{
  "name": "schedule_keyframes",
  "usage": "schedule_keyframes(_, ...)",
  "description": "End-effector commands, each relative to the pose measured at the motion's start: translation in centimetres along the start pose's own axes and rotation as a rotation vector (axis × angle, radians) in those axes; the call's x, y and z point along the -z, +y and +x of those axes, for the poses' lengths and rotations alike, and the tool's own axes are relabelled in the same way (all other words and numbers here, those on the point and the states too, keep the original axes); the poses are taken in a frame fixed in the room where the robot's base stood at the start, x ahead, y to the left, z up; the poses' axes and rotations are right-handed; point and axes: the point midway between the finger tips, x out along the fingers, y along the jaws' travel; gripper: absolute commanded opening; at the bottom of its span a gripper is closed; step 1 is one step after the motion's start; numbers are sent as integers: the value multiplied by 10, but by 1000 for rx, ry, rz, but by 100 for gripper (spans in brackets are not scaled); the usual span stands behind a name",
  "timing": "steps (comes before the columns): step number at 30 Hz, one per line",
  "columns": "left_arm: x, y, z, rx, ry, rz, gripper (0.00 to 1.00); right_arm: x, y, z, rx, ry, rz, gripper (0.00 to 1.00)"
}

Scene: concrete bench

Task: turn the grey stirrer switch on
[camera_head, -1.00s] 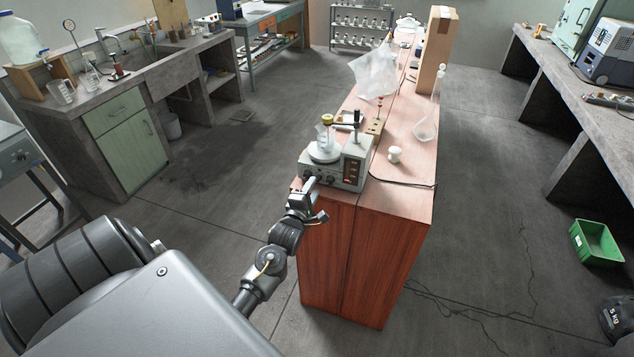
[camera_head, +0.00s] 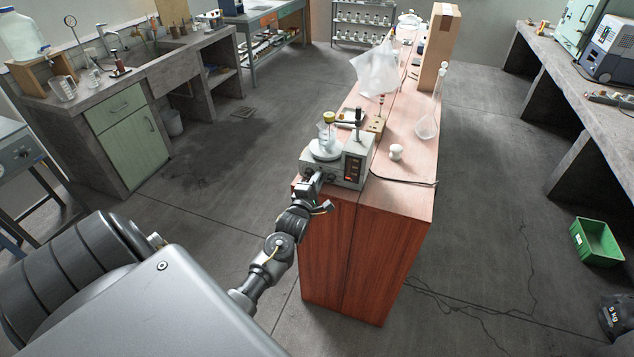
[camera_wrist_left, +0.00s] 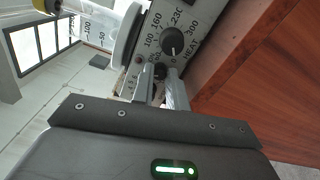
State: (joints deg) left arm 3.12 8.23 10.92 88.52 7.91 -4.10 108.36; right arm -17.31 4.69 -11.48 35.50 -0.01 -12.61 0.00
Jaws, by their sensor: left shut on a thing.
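The grey stirrer (camera_head: 338,179) stands at the near end of the wooden bench, with a beaker (camera_head: 326,133) on its round white plate. My left gripper (camera_head: 316,179) reaches its front panel from the near left. In the left wrist view the fingertips (camera_wrist_left: 161,84) are closed around a small dark knob (camera_wrist_left: 160,71), which I take to be the switch; the fingers partly hide it and its markings. A larger black HEAT knob (camera_wrist_left: 172,41) with a number scale sits beside it, clear of the fingers. A red light shows on the stirrer's front. My right gripper is out of view.
A small white object (camera_head: 396,152), a glass flask (camera_head: 428,122) and a dark cable lie on the bench behind and right of the stirrer. A clear bag (camera_head: 377,72) and a tall cardboard box (camera_head: 439,45) stand farther back. Open floor lies left of the bench.

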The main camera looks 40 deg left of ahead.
Motion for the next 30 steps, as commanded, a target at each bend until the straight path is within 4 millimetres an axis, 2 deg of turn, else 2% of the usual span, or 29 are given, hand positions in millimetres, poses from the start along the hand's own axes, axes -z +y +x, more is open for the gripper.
schedule_keyframes(11, 3, 1, 1, 2, -5, 109, 0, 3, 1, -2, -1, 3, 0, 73)
schedule_keyframes(30, 4, 2, 2, -1, -3, 584, 0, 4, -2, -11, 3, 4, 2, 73)
